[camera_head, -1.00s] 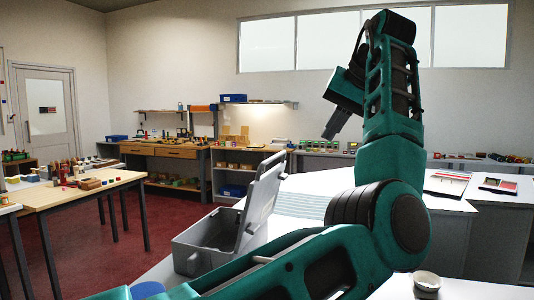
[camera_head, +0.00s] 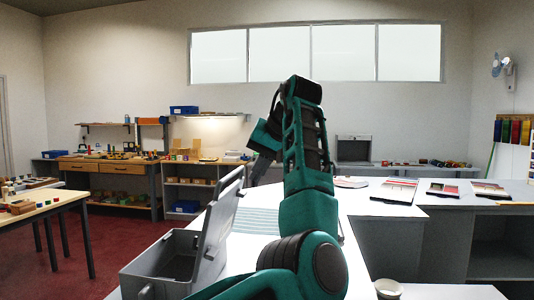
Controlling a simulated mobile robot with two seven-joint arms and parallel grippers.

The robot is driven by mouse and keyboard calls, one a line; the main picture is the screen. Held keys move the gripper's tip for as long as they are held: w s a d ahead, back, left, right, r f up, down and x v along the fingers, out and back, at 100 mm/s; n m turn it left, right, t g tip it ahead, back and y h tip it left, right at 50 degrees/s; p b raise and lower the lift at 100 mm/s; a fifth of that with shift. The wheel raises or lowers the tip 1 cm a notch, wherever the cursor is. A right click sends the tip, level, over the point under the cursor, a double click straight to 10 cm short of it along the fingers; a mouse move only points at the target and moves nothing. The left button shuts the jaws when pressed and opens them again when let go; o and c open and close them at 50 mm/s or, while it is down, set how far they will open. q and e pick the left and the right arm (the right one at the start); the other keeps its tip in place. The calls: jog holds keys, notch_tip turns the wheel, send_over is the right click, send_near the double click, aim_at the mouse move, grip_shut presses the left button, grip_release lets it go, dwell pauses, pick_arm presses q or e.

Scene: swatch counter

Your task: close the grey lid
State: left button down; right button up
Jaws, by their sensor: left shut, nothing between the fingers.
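The grey box (camera_head: 140,273) stands on the white counter at the lower left, its inside partly visible. Its grey lid (camera_head: 216,225) is open, standing up steeply from the right side of the box and leaning to the right. A handle shows near the lid's top. My left arm rises in the middle of the view, and its gripper (camera_head: 252,180) points down, shut and empty. In the picture it sits just right of the lid's top edge; I see no clear contact. My forearm hides the box's lower right part. My right gripper is not in view.
A white cup (camera_head: 388,288) stands on the counter at the front right. Sample boards (camera_head: 394,190) lie on the counter at right. A striped sheet stack (camera_head: 257,221) lies behind the lid. A wooden table (camera_head: 55,207) stands at left, with red floor between.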

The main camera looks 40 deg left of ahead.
pick_arm(q)
jog(key=shift+s+a+f, duration=0.15)
jog(key=shift+s+a, duration=0.15)
jog(key=shift+a, duration=0.45)
jog(key=shift+s+a+f, duration=0.15)
jog(key=shift+s+a, duration=0.15)
jog(key=shift+a, duration=0.4)
jog(key=shift+s+a+f, duration=0.15)
jog(key=shift+s+a, duration=0.15)
jog(key=shift+a, duration=0.45)
jog(key=shift+a, duration=0.1)
